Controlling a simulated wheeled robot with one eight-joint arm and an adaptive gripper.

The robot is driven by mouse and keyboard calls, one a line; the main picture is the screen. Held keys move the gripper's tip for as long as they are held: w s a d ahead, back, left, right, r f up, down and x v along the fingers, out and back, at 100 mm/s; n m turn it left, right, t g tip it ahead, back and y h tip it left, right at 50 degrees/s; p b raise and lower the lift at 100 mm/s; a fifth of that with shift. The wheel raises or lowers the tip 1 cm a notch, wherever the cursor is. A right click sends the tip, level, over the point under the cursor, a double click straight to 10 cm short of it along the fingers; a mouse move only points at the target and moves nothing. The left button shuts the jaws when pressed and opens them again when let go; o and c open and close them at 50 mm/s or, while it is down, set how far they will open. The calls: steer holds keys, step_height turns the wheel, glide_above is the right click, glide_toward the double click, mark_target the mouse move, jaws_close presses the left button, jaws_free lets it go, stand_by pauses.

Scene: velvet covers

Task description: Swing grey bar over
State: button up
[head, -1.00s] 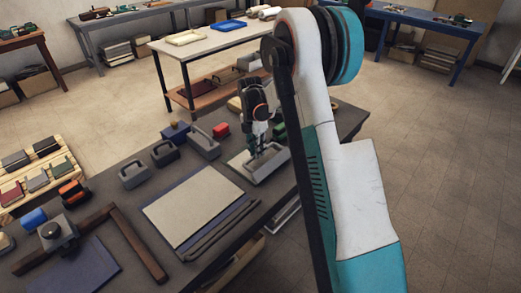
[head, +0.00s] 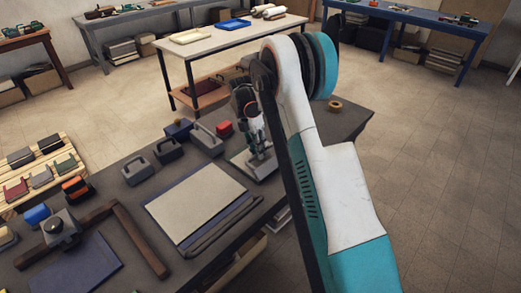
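A dark grey bar (head: 224,226) lies along the near right edge of a pale flat board (head: 196,207) on the dark workbench. It lies flat, and I cannot tell how it is attached. My gripper (head: 263,158) is beyond the board's far right corner, pointing down over a pale plate (head: 240,161). It is apart from the dark bar. The fingers are small and partly merge with what stands on the plate, so I cannot tell whether they are open or touch anything. My arm hides part of the bench to the right.
A brown wooden L-shaped frame (head: 138,243) and a dark blue sheet (head: 82,271) lie at the left. A tape ring (head: 335,106) is at the far right.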

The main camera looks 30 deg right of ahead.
steer(key=shift+o, duration=1.4)
steer(key=shift+w+a+f, duration=0.4)
steer(key=shift+w, duration=0.25)
steer(key=shift+s+r, duration=0.1)
steer(key=shift+s, duration=0.05)
steer(key=shift+d+r, duration=0.15)
steer(key=shift+r, duration=0.05)
steer(key=v, duration=1.1)
steer(key=shift+r, duration=0.35)
